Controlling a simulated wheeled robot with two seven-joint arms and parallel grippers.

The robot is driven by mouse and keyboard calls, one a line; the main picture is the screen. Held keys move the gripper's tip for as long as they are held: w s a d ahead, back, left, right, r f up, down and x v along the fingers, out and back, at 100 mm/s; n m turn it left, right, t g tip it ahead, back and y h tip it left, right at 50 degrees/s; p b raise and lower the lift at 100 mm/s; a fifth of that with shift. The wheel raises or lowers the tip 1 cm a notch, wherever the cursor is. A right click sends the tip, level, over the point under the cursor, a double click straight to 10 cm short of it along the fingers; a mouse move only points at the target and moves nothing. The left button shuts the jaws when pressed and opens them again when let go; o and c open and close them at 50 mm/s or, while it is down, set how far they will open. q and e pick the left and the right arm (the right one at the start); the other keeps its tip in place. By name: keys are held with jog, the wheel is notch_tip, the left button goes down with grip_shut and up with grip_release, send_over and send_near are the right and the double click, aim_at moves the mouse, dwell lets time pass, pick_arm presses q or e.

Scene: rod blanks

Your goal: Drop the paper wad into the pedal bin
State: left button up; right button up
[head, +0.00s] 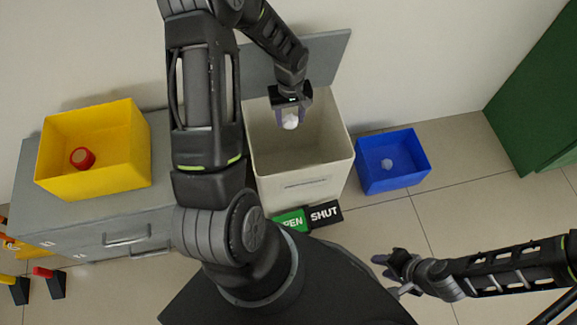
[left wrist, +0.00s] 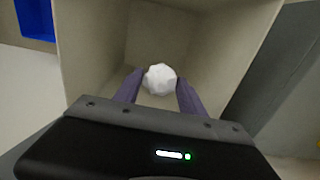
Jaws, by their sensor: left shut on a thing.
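The white paper wad (head: 290,121) is between the fingers of my left gripper (head: 291,118), which is shut on it. In the left wrist view the wad (left wrist: 160,79) sits between the two purple-grey fingertips (left wrist: 160,88). The cream pedal bin (head: 301,186) stands open, its grey lid (head: 328,56) tipped back toward the wall. The wad and fingers appear over the bin's mouth, and the bin's inner walls (left wrist: 160,42) surround them in the left wrist view. My right gripper (head: 396,273) is at the lower right, away from the bin; its finger gap is unclear.
Green and black pedals marked OPEN (head: 289,220) and SHUT (head: 325,214) are at the bin's foot. A blue box (head: 394,183) with a pale ball stands right. A yellow box (head: 110,180) with a red item sits on a grey cabinet (head: 85,222). A green cabinet (head: 535,95) stands far right.

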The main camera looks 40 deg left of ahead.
pick_arm(q)
jog(key=o, duration=1.4)
jog(key=shift+c, duration=0.2)
notch_tip(320, 180, up, 8)
jog(key=shift+f+p, duration=0.1)
jog(key=shift+p, duration=0.8)
jog(key=shift+s, duration=0.1)
